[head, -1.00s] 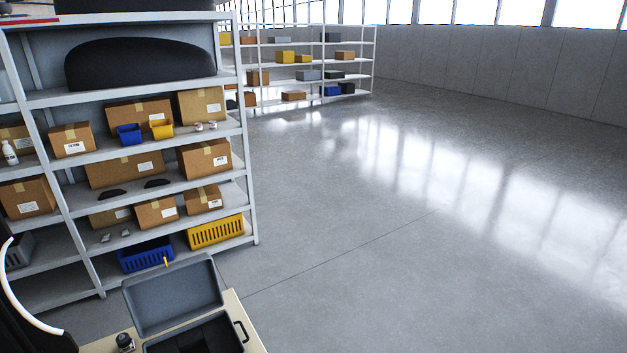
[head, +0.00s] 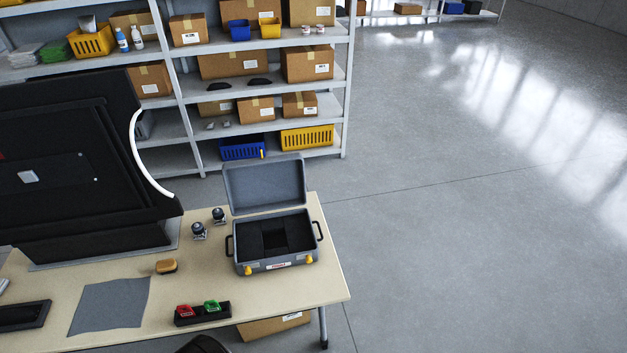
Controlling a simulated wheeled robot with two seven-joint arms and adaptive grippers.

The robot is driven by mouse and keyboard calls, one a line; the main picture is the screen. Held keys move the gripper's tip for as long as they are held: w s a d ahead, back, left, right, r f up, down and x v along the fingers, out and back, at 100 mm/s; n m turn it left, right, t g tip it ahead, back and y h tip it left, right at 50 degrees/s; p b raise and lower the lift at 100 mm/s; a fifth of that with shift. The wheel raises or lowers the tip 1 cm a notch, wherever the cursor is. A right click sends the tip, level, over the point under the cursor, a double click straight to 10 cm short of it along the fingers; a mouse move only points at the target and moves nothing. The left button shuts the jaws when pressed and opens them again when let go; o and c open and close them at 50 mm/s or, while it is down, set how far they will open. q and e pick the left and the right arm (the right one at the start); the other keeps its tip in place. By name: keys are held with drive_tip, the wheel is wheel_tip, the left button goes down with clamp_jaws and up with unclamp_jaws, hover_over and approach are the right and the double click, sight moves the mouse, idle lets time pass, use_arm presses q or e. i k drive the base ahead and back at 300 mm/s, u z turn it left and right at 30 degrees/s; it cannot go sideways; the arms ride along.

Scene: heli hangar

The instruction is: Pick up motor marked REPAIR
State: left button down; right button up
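Two small dark, silvery motor-like parts stand on the beige table (head: 240,312), a nearer one (head: 199,231) and a farther one (head: 219,215). They are just left of an open grey case (head: 277,267). No marking can be read on either part at this size. The case has a raised lid, dark foam with a square recess, yellow latches and a small red-and-white label whose text I cannot read clearly.
A large black panel (head: 60,165) with a white curved edge covers the table's back left. A grey cloth (head: 110,306), a brush (head: 166,267) and a black tray (head: 202,313) with red and green pieces lie on the table. Shelves (head: 197,172) stand behind. Floor at right is clear.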

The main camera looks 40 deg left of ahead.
sight(199, 233)
drive_tip(key=z, duration=0.2)
drive_tip(key=i, duration=2.8)
drive_tip(key=u, duration=2.2)
drive_tip(key=i, duration=3.7)
drive_tip(key=u, duration=2.85)
drive_tip(key=i, duration=0.35)
drive_tip(key=z, duration=0.05)
